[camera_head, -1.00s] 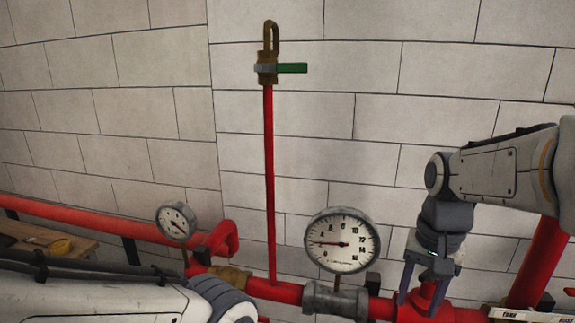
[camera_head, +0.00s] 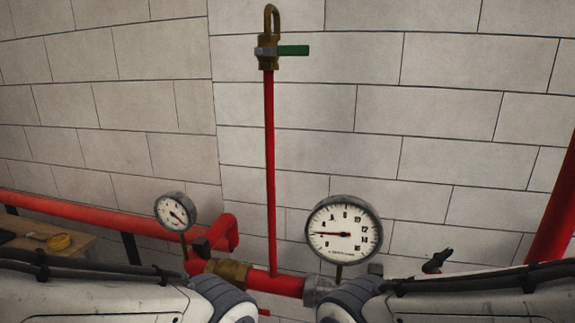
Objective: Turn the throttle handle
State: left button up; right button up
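A green lever handle (camera_head: 293,50) sticks out to the right from a brass valve (camera_head: 268,52) at the top of a thin upright red pipe (camera_head: 269,170). The lever lies level. A small dark handle-like part (camera_head: 437,262) shows just above my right arm; its base is hidden. I cannot tell which of these is the throttle handle. My two arms come in low from the left and right, with their joints near the bottom middle. Neither gripper is in view, and neither arm touches the green lever.
A large round gauge (camera_head: 344,234) and a smaller gauge (camera_head: 175,211) stand above the red horizontal piping (camera_head: 275,284). A thick red pipe (camera_head: 557,215) rises at the right. The tiled wall area is clear.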

aim_at(437, 260)
jog(key=z, duration=1.05)
jog(key=k, duration=0.2)
jog(key=u, duration=0.35)
